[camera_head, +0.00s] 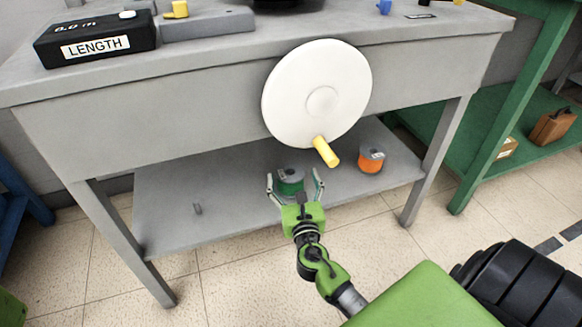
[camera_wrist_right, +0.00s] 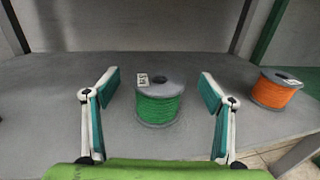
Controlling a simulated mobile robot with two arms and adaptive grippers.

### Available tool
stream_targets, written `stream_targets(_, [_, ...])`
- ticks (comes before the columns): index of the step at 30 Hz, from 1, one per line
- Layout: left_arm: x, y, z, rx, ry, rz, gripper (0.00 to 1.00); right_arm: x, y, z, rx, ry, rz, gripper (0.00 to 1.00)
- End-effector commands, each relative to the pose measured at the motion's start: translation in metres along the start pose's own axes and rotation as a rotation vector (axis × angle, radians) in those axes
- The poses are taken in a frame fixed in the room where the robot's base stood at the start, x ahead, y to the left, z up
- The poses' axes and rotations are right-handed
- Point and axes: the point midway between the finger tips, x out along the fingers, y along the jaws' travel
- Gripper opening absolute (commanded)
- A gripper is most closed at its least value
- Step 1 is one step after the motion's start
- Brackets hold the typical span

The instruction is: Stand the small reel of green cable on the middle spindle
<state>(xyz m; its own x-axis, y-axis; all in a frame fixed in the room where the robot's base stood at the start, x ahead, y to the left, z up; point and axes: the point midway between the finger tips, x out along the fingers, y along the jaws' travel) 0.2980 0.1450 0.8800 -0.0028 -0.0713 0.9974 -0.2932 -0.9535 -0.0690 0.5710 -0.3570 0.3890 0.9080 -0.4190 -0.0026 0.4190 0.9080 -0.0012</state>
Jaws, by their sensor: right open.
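The small reel of green cable (camera_head: 291,186) stands upright on the lower shelf, with grey flanges and a small white label on top. It also shows in the right wrist view (camera_wrist_right: 160,104). My right gripper (camera_head: 294,175) is open, with one finger on each side of the reel; gaps show between the fingers and the reel in the wrist view. A bare short peg (camera_head: 197,209) stands on the shelf to the left. Whether a spindle is under the green reel is hidden. My left gripper is not in view.
A reel of orange cable (camera_head: 371,160) stands on the shelf (camera_head: 160,225) to the right. Above, a white disc (camera_head: 300,75) with a yellow handle (camera_head: 326,151) overhangs on the bench front. A black LENGTH box (camera_head: 95,40) sits on the bench top.

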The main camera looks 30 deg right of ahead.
Motion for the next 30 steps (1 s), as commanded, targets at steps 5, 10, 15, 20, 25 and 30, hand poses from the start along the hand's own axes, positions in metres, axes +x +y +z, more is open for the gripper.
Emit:
stream_targets(5, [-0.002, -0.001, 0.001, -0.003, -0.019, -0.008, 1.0, -0.042, 0.0, 0.001, 0.0, 0.003, 0.001, 0.76])
stream_targets(10, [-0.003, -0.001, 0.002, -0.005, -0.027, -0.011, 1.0, -0.066, 0.0, 0.0, 0.0, 0.001, 0.001, 0.76])
stream_targets(15, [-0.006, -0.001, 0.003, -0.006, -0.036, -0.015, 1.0, -0.075, 0.0, 0.001, 0.0, -0.002, -0.001, 0.76])
stream_targets(20, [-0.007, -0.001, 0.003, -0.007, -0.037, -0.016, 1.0, -0.076, 0.0, 0.001, 0.001, -0.002, -0.001, 0.76])
stream_targets(25, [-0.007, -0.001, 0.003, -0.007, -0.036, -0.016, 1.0, -0.075, 0.0, 0.001, 0.001, -0.002, -0.001, 0.76])
stream_targets(30, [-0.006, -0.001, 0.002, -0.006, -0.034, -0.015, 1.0, -0.075, 0.0, 0.001, 0.001, -0.002, -0.001, 0.76])
